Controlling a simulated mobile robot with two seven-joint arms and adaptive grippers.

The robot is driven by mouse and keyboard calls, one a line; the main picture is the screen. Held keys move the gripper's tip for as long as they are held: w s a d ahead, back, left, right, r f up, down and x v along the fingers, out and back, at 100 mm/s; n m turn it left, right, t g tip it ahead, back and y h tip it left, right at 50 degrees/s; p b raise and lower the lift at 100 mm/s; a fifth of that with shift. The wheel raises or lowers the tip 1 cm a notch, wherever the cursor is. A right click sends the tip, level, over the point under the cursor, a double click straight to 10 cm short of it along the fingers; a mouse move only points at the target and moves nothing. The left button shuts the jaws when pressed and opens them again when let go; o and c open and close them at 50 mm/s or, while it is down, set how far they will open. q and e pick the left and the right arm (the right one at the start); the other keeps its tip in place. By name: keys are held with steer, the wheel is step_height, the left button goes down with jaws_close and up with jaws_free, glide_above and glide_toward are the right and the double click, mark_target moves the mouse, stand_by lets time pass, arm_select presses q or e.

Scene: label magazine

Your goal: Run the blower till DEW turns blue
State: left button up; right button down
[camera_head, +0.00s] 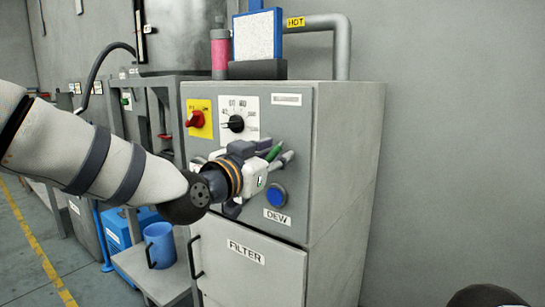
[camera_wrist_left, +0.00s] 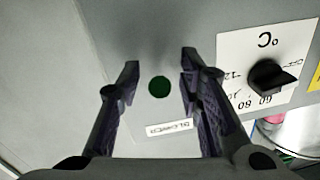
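The grey cabinet (camera_head: 345,150) carries a round DEW indicator (camera_head: 276,195), which looks blue, above its DEW label (camera_head: 277,216). A green round blower button (camera_wrist_left: 159,86) shows in the left wrist view beside an upside-down label (camera_wrist_left: 168,129) that seems to read BLOWER. In the head view, a bit of green (camera_head: 274,153) shows between the fingers. My left gripper (camera_head: 275,154) is in front of the panel, its fingers apart on either side of the button in the left wrist view (camera_wrist_left: 160,66). Contact cannot be told. My right gripper is not in view.
A black temperature knob (camera_head: 236,123) and a red switch on a yellow plate (camera_head: 196,119) sit up-left on the panel. A FILTER door (camera_head: 246,252) with a handle is below. A HOT pipe (camera_head: 325,22) is on top. A blue mug (camera_head: 159,244) stands on a shelf at left.

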arm_select(q)
jaws_close()
steer(key=shift+w+f, duration=0.1)
steer(key=shift+f, duration=0.35)
steer(key=shift+f+t+h+b, duration=0.1)
steer(key=shift+t+h+b, duration=0.2)
steer(key=shift+t+b, duration=0.15)
steer(key=shift+d, duration=0.1)
steer(key=shift+r+t, duration=0.25)
steer(key=shift+r, duration=0.05)
jaws_free()
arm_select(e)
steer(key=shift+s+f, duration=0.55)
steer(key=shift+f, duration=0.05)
